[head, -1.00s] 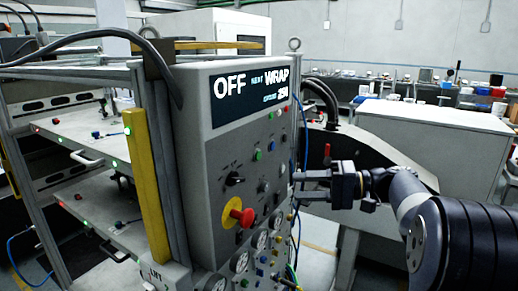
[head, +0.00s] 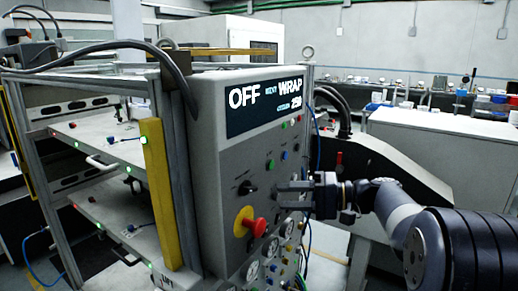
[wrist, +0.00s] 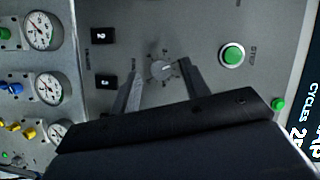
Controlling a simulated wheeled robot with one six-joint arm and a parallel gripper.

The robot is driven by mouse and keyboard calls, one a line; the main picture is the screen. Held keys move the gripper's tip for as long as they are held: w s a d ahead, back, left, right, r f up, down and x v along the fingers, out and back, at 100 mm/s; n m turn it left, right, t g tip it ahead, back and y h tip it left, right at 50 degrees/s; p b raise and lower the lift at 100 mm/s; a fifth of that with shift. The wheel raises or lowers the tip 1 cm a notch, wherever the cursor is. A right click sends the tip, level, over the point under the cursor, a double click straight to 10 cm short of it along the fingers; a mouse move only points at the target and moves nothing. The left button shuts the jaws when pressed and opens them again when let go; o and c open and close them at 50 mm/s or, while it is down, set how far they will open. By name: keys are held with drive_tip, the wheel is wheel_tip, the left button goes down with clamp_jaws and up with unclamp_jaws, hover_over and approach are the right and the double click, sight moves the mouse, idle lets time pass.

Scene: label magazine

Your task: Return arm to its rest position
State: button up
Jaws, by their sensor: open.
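My gripper (head: 282,195) is at the right side of the grey control panel (head: 212,170) in the head view, with its fingers pointing left across the panel face. In the wrist view my gripper (wrist: 160,75) is open, its two fingers apart on either side of a small grey knob (wrist: 162,70). I cannot tell whether they touch it or the panel. My arm (head: 400,212) reaches in from the right and is bent at a joint. No object is in the jaws.
A red stop knob (head: 255,226) on yellow and a black selector (head: 247,188) sit left of my gripper. A green button (wrist: 232,55) and gauges (wrist: 47,88) are close by. A white cabinet (head: 440,135) stands behind. Hoses hang by the panel's right edge.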

drive_tip(key=f+b+v, duration=0.1)
drive_tip(key=v, duration=1)
drive_tip(key=x, duration=0.7)
drive_tip(key=r+p+x, duration=0.1)
drive_tip(key=x, duration=0.3)
drive_tip(key=shift+a, duration=0.25)
drive_tip(key=shift+d+n+h+b, duration=0.15)
drive_tip(key=shift+n+h+b, duration=0.4)
drive_tip(key=shift+n, duration=0.45)
drive_tip(key=n+h, duration=0.1)
drive_tip(key=n+t+b, duration=0.1)
drive_tip(key=n, duration=0.1)
drive_tip(key=shift+s+r+t+h, duration=0.15)
drive_tip(key=shift+r+t+h, duration=0.05)
drive_tip(key=shift+t+h, duration=0.15)
drive_tip(key=n, duration=0.1)
drive_tip(key=n+t+h+b, duration=0.1)
drive_tip(key=n, duration=0.1)
drive_tip(key=shift+s+a+r, duration=0.15)
drive_tip(key=shift+a, duration=0.05)
drive_tip(key=n+t+h, duration=0.1)
drive_tip(key=n, duration=0.1)
drive_tip(key=shift+s+n, duration=0.15)
drive_tip(key=shift+n, duration=0.25)
drive_tip(key=b+v, duration=0.1)
drive_tip(key=v, duration=0.6)
drive_tip(key=shift+s, duration=0.15)
drive_tip(key=shift+r+t, duration=0.1)
drive_tip(key=shift+t, duration=0.15)
